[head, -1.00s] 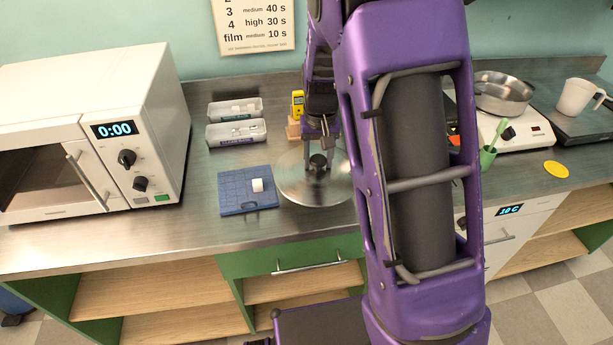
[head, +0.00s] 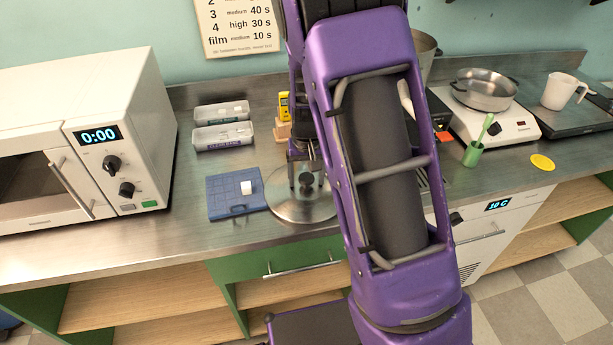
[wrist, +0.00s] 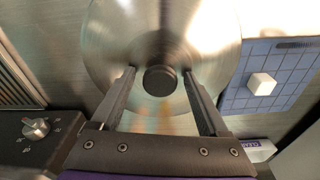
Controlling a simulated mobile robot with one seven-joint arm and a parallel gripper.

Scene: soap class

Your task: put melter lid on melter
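The melter lid (head: 290,211) is a round, shiny steel disc with a black knob (head: 306,183), lying flat on the counter. In the wrist view the lid (wrist: 112,45) fills the upper middle, its knob (wrist: 160,78) between my fingers. My gripper (wrist: 163,80) is open, with a gap between the knob and each finger; in the head view my gripper (head: 303,160) is over the lid. A tall steel pot (head: 427,52), likely the melter, stands at the back, mostly hidden behind my purple arm.
A blue gridded mat (head: 228,205) with a white cube (head: 246,188) lies left of the lid. Two trays (head: 222,137) and a yellow device (head: 284,105) stand behind. A microwave (head: 90,140) is at left.

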